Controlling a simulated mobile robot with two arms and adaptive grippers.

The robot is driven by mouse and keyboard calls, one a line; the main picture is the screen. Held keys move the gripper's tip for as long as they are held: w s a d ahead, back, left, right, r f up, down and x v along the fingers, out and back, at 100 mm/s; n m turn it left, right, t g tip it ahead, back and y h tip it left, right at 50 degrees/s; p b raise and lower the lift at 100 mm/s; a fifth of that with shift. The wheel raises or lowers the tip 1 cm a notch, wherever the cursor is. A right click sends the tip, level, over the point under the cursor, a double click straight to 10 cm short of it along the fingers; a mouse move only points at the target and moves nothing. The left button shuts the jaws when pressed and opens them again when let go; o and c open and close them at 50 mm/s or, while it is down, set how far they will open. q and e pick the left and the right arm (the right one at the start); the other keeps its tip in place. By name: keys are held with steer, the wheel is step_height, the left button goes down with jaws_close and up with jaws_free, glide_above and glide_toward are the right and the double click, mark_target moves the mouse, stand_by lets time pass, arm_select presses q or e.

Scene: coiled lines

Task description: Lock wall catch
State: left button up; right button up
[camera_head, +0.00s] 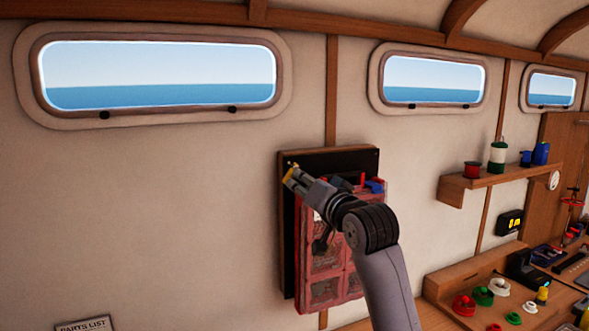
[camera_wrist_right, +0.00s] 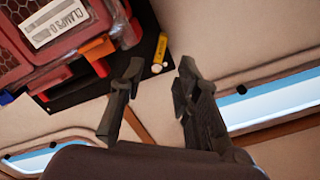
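The yellow wall catch (camera_head: 291,172) sits at the upper left corner of the black backing board (camera_head: 340,160) on the wall. In the right wrist view the catch (camera_wrist_right: 160,50) is a short yellow bar with a round end at the board's corner. My right gripper (camera_head: 296,180) is at this corner. Its fingers (camera_wrist_right: 160,74) are apart, with the catch just beyond the gap between the tips; I see no contact. A red case (camera_head: 325,260) with clear windows hangs on the board, partly hidden by my right arm. My left gripper is not in view.
The case's label (camera_wrist_right: 55,22) and an orange latch-like part (camera_wrist_right: 98,50) are close to my right gripper. A wooden shelf (camera_head: 490,182) with small items is to the right, above a cluttered bench (camera_head: 480,265). The wall left of the board is clear.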

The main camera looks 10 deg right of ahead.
mark_target(291, 177)
steer(key=w+p, duration=0.1)
steer(key=w, duration=0.1)
steer(key=w+a+p, duration=0.1)
steer(key=w, duration=0.2)
steer(key=shift+w, duration=0.3)
jaws_close()
